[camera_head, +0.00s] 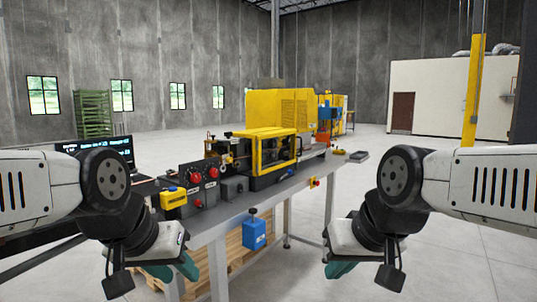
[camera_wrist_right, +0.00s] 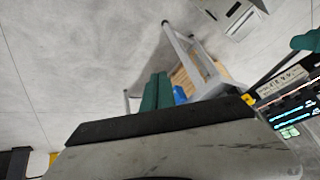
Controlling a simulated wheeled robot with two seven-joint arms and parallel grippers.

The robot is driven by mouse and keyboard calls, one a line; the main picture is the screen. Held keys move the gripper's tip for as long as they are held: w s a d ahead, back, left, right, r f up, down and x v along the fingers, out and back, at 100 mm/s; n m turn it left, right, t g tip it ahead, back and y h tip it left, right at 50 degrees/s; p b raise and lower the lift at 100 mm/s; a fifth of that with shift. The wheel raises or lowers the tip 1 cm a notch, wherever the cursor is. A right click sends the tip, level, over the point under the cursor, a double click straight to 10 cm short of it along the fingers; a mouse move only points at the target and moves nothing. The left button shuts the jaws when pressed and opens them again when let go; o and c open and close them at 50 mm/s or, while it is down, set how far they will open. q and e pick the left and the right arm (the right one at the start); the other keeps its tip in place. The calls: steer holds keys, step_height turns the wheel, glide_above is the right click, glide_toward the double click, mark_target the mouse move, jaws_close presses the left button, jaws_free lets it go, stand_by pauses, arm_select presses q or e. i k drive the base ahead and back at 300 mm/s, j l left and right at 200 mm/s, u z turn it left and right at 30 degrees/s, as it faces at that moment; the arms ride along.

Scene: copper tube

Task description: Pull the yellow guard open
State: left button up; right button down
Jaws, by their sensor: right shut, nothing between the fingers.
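The yellow guard (camera_head: 278,151) is a boxy yellow frame with clear panels, on the machine on the workbench. It looks closed over the dark machine parts inside. My left gripper (camera_head: 174,270), with green fingers, hangs low in front of the bench's left part, well apart from the guard; its finger gap is not clear. My right gripper (camera_head: 341,268) hangs low to the right of the bench legs, also away from the guard. In the right wrist view its green fingers (camera_wrist_right: 155,92) lie together, shut and empty. The guard does not show in that view.
A larger yellow mesh housing (camera_head: 284,108) stands behind the guard. A control box with red knobs (camera_head: 196,180) and a small yellow box (camera_head: 173,198) sit at the bench's near left. A blue box (camera_head: 255,233) hangs on the bench front. Floor at right is clear.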

mark_target(277, 150)
steer(key=z, duration=0.15)
steer(key=i+l+u, duration=0.1)
steer(key=i+l, duration=0.25)
steer(key=i+l+u, duration=0.1)
steer(key=i+l, duration=0.25)
steer(key=i+l+u, duration=0.1)
steer(key=i+l, duration=0.3)
steer(key=i+l+u, duration=0.1)
steer(key=i+l, duration=0.25)
steer(key=i+l+u, duration=0.1)
steer(key=i+l, duration=0.2)
steer(key=l, duration=0.25)
steer(key=i+l+u, duration=0.1)
steer(key=i+l, duration=0.25)
steer(key=l, duration=0.15)
steer(key=i+l, duration=0.25)
steer(key=l, duration=0.25)
steer(key=i+j+u, duration=0.05)
